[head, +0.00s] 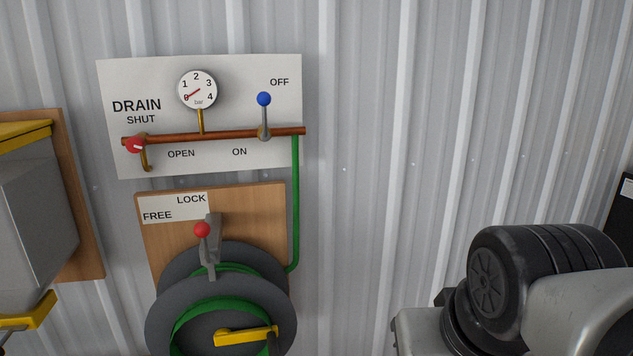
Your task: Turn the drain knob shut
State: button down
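The drain knob (135,145) is a small red knob at the left end of a copper pipe (220,135), with a brass spout below it. It is on a white wall panel (270,70). The word SHUT is just above the knob and OPEN is to its right, below the pipe. The knob is too small to tell clearly which way it is turned. Nothing touches it. My gripper is not in view.
A gauge (198,89) reads near 0. A blue-tipped lever (264,100) stands upright on the pipe. Below are a red-tipped lever (202,230) and a hose reel (160,315). A grey box (35,220) juts out at left. The wall right of the panel is bare.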

aim_at(136, 144)
jog(key=u, duration=1.35)
jog(key=i+j+z, duration=0.15)
jog(key=j, duration=0.2)
